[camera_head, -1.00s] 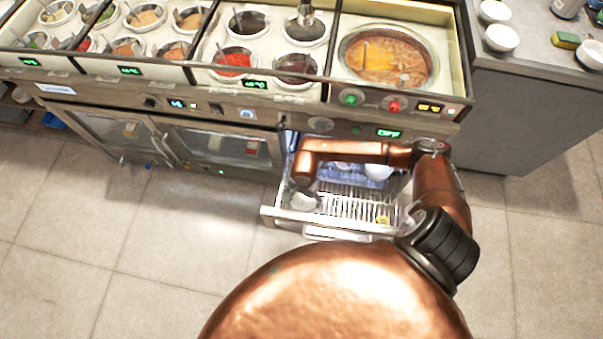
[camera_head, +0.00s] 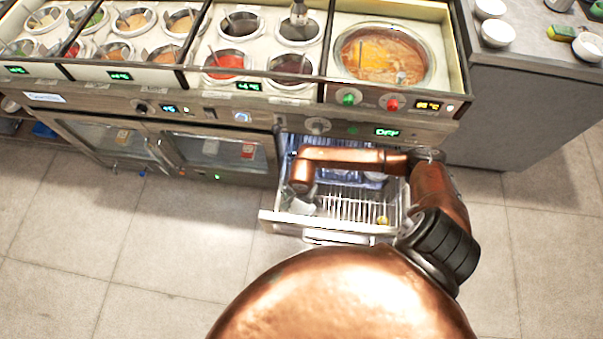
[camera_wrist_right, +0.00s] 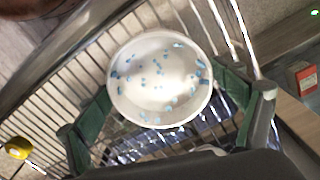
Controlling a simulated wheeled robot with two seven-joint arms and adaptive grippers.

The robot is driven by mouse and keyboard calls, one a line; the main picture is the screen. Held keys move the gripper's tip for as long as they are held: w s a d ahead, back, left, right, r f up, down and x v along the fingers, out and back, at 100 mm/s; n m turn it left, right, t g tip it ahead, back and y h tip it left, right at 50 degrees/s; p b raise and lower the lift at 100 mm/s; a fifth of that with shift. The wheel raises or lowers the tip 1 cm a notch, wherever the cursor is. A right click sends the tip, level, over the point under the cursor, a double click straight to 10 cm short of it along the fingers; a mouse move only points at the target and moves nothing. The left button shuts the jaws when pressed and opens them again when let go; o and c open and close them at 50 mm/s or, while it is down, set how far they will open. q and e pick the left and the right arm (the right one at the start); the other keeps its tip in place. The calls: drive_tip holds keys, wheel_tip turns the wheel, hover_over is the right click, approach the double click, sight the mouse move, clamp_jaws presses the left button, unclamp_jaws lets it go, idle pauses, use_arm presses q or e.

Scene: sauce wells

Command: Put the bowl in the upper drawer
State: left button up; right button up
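The bowl (camera_wrist_right: 160,78), white with blue specks, shows between my right gripper's green fingers in the right wrist view. It is over or on the wire rack of the open drawer (camera_head: 335,225); its exact height is unclear. My right gripper (camera_wrist_right: 165,95) has its fingers spread wide, one on each side of the bowl, near its rim. Whether the tips touch the rim is hard to tell. In the head view, my copper arm covers part of the drawer and most of this gripper. My left gripper is not in view.
A yellow round item (camera_wrist_right: 17,147) is at the rack's side. Counter wells of sauces (camera_head: 240,25) and a soup pot (camera_head: 385,55) sit above the drawer. White bowls (camera_head: 498,33) stand on the right counter. The floor in front is clear.

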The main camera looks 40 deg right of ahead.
sight(302, 206)
drive_tip(key=shift+o, duration=0.4)
drive_tip(key=shift+r, duration=0.1)
drive_tip(key=shift+w+r, duration=0.1)
drive_tip(key=shift+r, duration=0.25)
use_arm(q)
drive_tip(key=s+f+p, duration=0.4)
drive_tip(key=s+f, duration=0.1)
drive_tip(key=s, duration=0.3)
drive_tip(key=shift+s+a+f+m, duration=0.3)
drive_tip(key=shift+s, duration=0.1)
use_arm(e)
wheel_tip(302, 206, up, 11)
drive_tip(key=shift+r, duration=0.2)
